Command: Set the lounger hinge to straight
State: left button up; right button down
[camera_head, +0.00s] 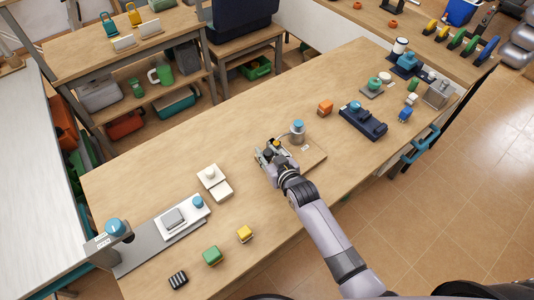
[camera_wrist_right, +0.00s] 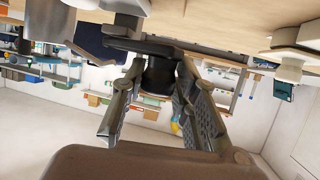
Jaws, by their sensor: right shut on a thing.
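My right gripper (camera_head: 266,157) is over the middle of the long wooden table. In the right wrist view its two fingers (camera_wrist_right: 160,80) are closed around a short black cylindrical part (camera_wrist_right: 158,72), which joins a dark flat bar above it. This seems to be part of the lounger hinge, but the gripper hides most of it in the head view, and I cannot tell its angle. A light wooden board (camera_head: 312,158) with a small white label lies beside the gripper. A grey cylinder with a blue top (camera_head: 297,131) stands just behind the board. My left gripper is not in view.
An orange block (camera_head: 325,108) and a dark blue base (camera_head: 364,123) stand to the right. White blocks (camera_head: 212,177), a grey rail (camera_head: 160,248), and green (camera_head: 212,255) and yellow (camera_head: 245,233) blocks lie to the left. The table behind the gripper is clear.

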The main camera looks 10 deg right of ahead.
jog(key=c, duration=1.3)
grip_release()
jog(key=shift+d, duration=0.1)
jog(key=v, duration=1.2)
